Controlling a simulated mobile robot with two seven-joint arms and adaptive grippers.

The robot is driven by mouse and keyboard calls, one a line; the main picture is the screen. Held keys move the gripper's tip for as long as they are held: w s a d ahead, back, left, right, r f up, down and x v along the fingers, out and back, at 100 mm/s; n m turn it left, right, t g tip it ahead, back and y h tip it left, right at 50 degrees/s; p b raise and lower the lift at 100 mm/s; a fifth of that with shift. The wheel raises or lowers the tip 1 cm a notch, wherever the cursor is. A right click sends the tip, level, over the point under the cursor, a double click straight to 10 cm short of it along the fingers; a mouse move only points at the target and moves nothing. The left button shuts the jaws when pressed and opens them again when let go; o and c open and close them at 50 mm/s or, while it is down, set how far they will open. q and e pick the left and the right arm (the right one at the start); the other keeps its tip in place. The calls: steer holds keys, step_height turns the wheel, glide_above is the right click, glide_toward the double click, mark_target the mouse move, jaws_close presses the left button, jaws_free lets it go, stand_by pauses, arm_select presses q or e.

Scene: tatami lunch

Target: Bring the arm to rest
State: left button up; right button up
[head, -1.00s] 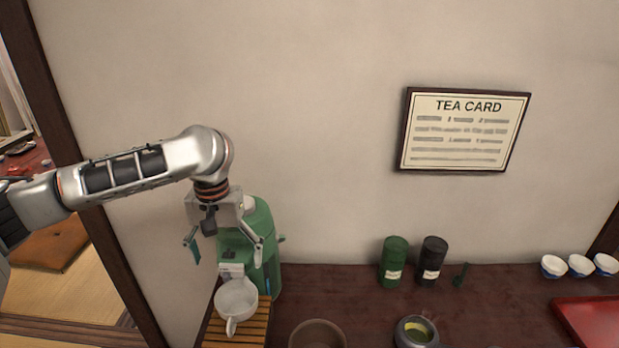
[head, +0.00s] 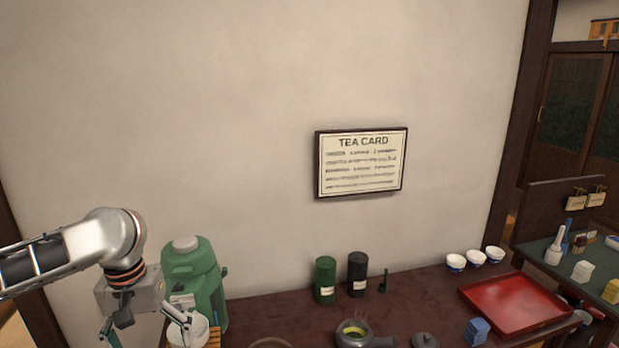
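My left arm comes in from the left in the head view. Its gripper (head: 147,328) is open, with its fingers apart and pointing down. Nothing shows between the fingers, though their lower ends are near the bottom edge of the picture. The gripper is left of and in front of the green dispenser (head: 188,262). One finger overlaps the white cup (head: 199,331) below the dispenser; I cannot tell if they touch. My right gripper is not in view.
The dark red counter (head: 265,311) holds a green canister (head: 325,280), a black canister (head: 357,274), a grey teapot (head: 354,335), a blue cube (head: 477,330), a red tray (head: 515,302) and white cups (head: 476,257). The wall above is clear except for the tea card (head: 361,162).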

arm_select(q)
steer(key=d+f+m+t+h, duration=0.45)
steer(key=d+f+h, duration=0.25)
steer(key=d+f, duration=1.35)
steer(key=s+a+f+m+t+y, duration=0.1)
steer(key=s+a+f+t+y, duration=0.1)
steer(key=s+a+f, duration=0.3)
steer(key=s+a+f+m+t+y, duration=0.1)
steer(key=s+a+f+t+y, duration=0.2)
steer(key=s+a+f, duration=0.3)
steer(key=s+a, duration=0.1)
steer(key=s, duration=0.4)
steer(key=shift+a+f+t, duration=0.2)
steer(key=shift+t, duration=0.15)
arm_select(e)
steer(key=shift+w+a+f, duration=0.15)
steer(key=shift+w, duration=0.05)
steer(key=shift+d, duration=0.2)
